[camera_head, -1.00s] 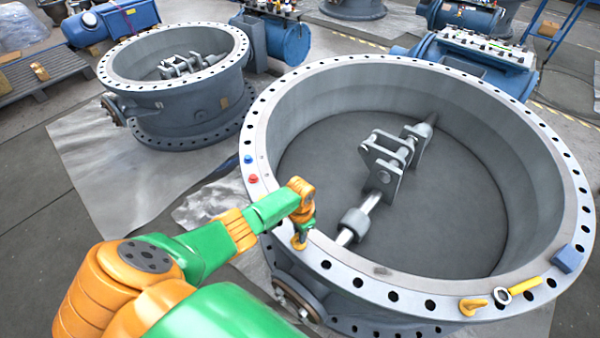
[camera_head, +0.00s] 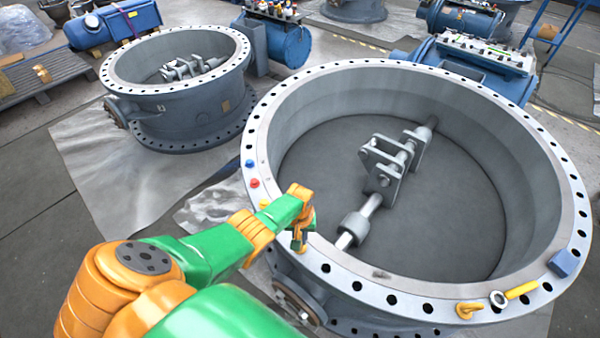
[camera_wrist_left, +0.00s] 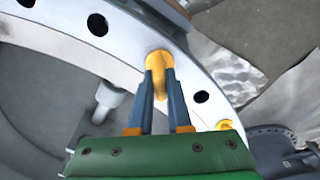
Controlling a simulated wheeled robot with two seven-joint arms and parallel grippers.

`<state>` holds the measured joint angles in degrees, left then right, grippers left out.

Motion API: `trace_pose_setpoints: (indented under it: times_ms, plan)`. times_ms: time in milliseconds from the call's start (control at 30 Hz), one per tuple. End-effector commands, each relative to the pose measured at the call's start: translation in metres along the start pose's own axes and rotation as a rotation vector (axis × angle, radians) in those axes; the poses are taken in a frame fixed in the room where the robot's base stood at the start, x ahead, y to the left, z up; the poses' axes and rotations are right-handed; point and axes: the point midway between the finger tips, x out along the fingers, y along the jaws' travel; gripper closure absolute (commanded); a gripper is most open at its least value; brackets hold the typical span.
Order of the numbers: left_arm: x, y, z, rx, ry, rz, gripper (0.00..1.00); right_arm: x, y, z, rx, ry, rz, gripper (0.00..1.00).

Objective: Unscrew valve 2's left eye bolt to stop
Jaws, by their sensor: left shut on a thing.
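The near large grey valve body (camera_head: 345,265) has a light flange with bolt holes. My left gripper (camera_head: 299,243) is over the flange's left front part, pointing down. In the left wrist view my two dark fingers (camera_wrist_left: 160,88) are shut on a yellow eye bolt (camera_wrist_left: 158,62) at the flange. Its upper part is between the fingertips, and its thread is hidden. Another yellow eye bolt (camera_head: 470,309) stands on the front right of the same flange. My right gripper is not in view.
A blue block (camera_head: 567,261) and a yellow-handled tool (camera_head: 522,290) lie on the flange's right side. Blue (camera_head: 249,163) and red (camera_head: 254,183) small parts sit on its left. A second valve body (camera_head: 185,105) stands behind left. The shaft assembly (camera_head: 390,165) is inside the near valve.

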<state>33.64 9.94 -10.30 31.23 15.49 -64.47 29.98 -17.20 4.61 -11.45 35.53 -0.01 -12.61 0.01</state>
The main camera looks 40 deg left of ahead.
Motion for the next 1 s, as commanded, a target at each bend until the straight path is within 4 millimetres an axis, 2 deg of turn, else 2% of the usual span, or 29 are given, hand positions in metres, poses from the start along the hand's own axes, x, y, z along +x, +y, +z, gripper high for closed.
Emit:
trace_pose_setpoints:
  times_ms: [1000]
  plan:
    - [-0.0014,-0.0009,-0.0011,-0.962,0.004,0.004,1.00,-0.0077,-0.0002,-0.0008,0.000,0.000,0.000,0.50]
